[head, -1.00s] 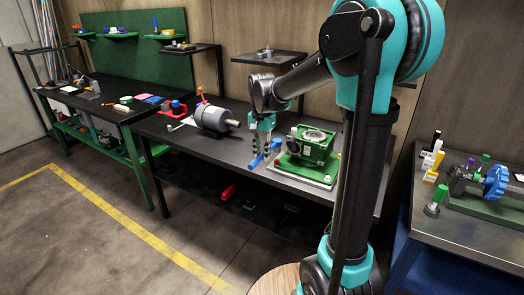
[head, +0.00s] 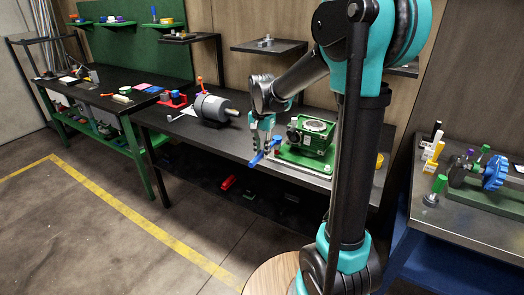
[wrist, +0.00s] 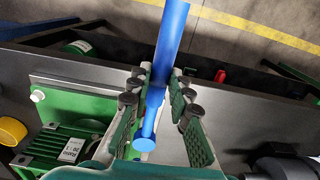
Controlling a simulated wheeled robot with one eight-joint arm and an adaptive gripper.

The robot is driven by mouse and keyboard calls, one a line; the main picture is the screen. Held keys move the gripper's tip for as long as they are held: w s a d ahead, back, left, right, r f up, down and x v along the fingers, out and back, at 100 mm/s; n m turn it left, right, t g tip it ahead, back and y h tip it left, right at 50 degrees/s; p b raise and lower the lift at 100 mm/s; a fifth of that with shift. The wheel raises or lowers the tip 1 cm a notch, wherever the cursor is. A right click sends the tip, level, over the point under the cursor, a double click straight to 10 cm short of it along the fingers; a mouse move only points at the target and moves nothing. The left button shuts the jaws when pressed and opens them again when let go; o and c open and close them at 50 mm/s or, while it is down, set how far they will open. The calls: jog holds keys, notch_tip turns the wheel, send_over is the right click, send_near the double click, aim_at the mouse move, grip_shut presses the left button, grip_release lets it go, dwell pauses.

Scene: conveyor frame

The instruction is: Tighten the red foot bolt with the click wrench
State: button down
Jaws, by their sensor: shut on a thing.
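My gripper (head: 262,146) is shut on a blue tool (head: 256,160), which looks like the click wrench's handle. In the wrist view the blue tool (wrist: 168,45) runs between the two fingers (wrist: 160,88), its round end nearer the camera. In the wrist view the housing (wrist: 62,145) is at lower left, with a grey bolt head (wrist: 37,96) at the plate's corner. I cannot clearly make out the red foot bolt.
A grey motor (head: 212,108) stands on the dark bench (head: 172,128) left of the gripper. A yellow cup (head: 379,161) is right of the housing. The floor in front is clear.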

jog(key=shift+f, duration=1.3)
